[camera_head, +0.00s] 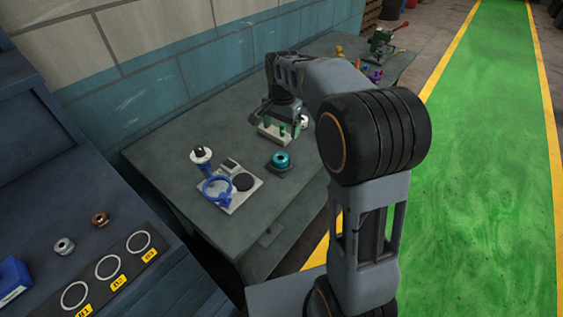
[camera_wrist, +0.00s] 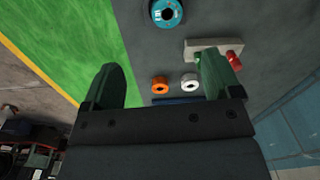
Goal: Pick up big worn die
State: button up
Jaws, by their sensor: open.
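A teal ring-shaped piece (camera_head: 281,159) sits on a small dark base on the grey-green table. It also shows at the top of the wrist view (camera_wrist: 167,13), with pale marks on its face. It looks larger than the orange ring (camera_wrist: 160,85) and the white ring (camera_wrist: 190,82) there. I cannot tell from any wear or readable label which ring is the big worn die. My gripper (camera_wrist: 163,68) is open and empty above the table, with its two green fingers apart. In the head view it is behind the teal piece, near a pale block (camera_head: 272,135).
In the wrist view the pale block (camera_wrist: 203,45) carries a red part (camera_wrist: 234,58). A pale plate (camera_head: 238,199) with a blue loop stands front left. The dark bench has labelled rings, a copper ring (camera_head: 100,218) and a silver ring (camera_head: 64,246). Wall behind.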

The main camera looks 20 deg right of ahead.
notch_tip(320, 180, down, 2)
jog(key=w+m, duration=0.1)
jog(key=w, duration=0.1)
send_over(280, 156)
notch_tip(280, 156, down, 7)
jog(key=shift+s+f+p, duration=0.15)
jog(key=shift+f+p, duration=0.05)
jog(key=shift+f, duration=0.9)
jog(key=shift+s+f+p, duration=0.2)
jog(key=shift+f, duration=0.9)
jog(key=shift+s+f+p, duration=0.15)
jog(key=shift+f+p, duration=0.05)
jog(key=shift+f, duration=0.9)
jog(key=c, duration=1.3)
jog(key=shift+a, duration=0.1)
jog(key=shift+c, duration=0.5)
jog(key=shift+r, duration=0.15)
